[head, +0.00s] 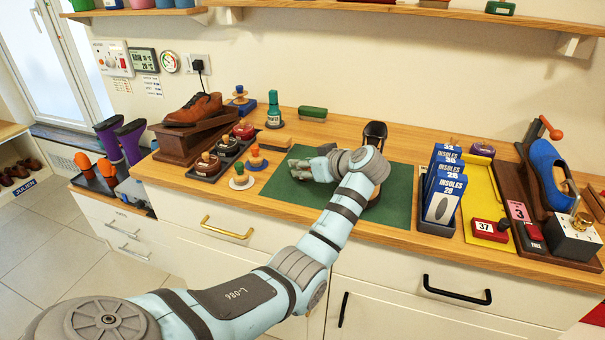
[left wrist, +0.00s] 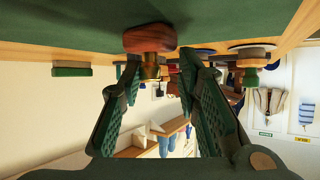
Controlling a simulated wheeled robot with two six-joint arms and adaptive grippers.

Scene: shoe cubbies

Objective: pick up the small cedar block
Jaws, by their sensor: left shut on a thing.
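My left gripper (head: 301,168) reaches low over the green mat (head: 395,208) on the wooden worktop, its fingers pointing left in the head view. In the left wrist view, which is upside down, a small reddish-brown wooden block (left wrist: 150,38) with a brass knob is at the fingertips, close to the green mat. I take it for the small cedar block. My left gripper (left wrist: 159,68) is shut on it by the knob end, though the exact contact is hard to see. In the head view the block is hidden by the gripper. My right gripper is not in view.
A green brush (head: 313,113) lies behind. The mat's right part is clear.

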